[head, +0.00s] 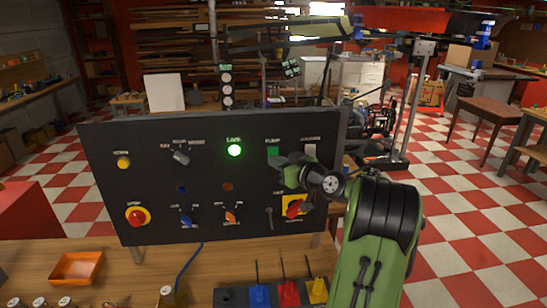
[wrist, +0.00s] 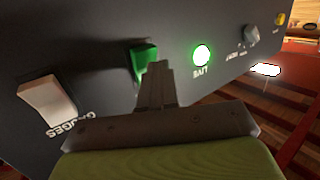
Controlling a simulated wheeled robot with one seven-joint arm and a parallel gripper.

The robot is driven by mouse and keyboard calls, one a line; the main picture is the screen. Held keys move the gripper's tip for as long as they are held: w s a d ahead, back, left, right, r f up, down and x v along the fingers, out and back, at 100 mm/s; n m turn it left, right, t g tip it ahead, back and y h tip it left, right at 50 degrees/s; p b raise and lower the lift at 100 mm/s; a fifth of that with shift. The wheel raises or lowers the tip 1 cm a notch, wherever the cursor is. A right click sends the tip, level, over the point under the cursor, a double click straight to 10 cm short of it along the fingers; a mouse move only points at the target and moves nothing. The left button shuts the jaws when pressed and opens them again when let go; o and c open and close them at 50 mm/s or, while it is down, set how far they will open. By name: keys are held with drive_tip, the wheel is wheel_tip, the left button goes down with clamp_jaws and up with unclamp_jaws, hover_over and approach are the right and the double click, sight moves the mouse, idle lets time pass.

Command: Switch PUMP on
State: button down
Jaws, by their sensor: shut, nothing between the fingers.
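The green PUMP rocker switch (head: 273,151) is in the upper right of the black panel (head: 130,178). In the wrist view, the switch (wrist: 142,54) is just beyond my fingertips, which cover part of its lower right side. My gripper (wrist: 157,68) is shut and empty, its tips at or very close to the switch; I cannot tell whether they touch. In the head view, my wrist is in front of the panel, right of and below the switch, and largely hides the fingers. Which way the rocker is tipped is not clear.
A pale GAUGES rocker (wrist: 47,101) is beside the green switch. A lit green lamp (head: 234,150) is to its left. A red rotary handle (head: 295,208) on a yellow plate is below my wrist. A red emergency button (head: 136,215) and several knobs are further left.

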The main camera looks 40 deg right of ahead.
drive_tip(key=shift+s+a+f, duration=0.15)
drive_tip(key=shift+s+f, duration=0.05)
drive_tip(key=shift+s, duration=0.05)
drive_tip(key=s+a+b, duration=0.1)
drive_tip(key=b, duration=0.1)
drive_tip(key=s+f+b, duration=0.1)
drive_tip(key=b, duration=0.1)
drive_tip(key=s+a+f+b, duration=0.1)
drive_tip(key=b, duration=0.1)
drive_tip(key=shift+s+a, duration=0.3)
drive_tip(key=shift+s, duration=0.05)
idle(0.3)
